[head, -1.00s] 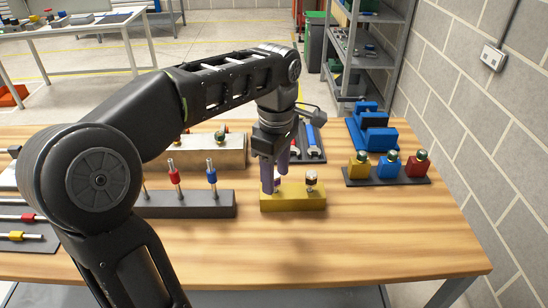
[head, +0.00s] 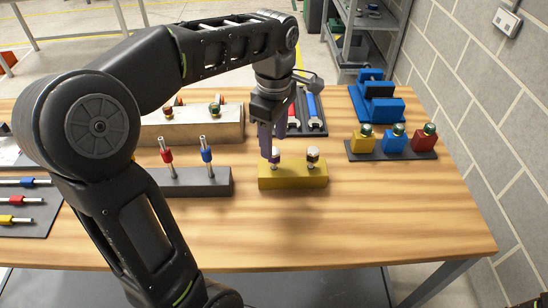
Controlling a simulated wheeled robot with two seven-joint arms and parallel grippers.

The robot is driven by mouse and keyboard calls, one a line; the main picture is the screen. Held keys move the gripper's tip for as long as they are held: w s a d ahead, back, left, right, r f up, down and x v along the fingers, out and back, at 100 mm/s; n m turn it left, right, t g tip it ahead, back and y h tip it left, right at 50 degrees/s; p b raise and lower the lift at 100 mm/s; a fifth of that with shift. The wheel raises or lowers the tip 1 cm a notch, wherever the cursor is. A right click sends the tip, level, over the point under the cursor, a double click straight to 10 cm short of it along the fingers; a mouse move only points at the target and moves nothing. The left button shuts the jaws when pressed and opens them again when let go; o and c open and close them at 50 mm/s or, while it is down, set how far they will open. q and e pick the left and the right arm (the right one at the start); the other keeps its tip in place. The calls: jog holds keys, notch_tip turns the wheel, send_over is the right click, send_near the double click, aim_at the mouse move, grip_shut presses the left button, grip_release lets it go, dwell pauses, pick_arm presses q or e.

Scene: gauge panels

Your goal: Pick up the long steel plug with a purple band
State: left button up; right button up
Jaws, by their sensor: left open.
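A pale-topped piece with a purple band (head: 274,158) stands in the left seat of a gold block (head: 292,178). The fingers partly cover it, so I cannot tell its full length. My left gripper (head: 272,148) is open, pointing down, with its purple fingers right at the top of this piece. I cannot tell whether they touch it. A similar piece with a dark band (head: 313,157) stands in the right seat.
A grey block (head: 195,183) holds steel plugs with red (head: 167,156) and blue (head: 206,155) bands. More banded plugs lie on a dark mat (head: 38,222) at left. A rack of coloured blocks (head: 393,152) stands at right. The front of the wooden table (head: 330,235) is clear.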

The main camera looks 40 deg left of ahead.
aim_at(274, 151)
pick_arm(q)
notch_tip(274, 151, down, 5)
jog(key=shift+f+p, duration=0.1)
jog(key=shift+p, duration=0.45)
jog(key=shift+c, duration=0.3)
grip_shut()
dwell(0.6)
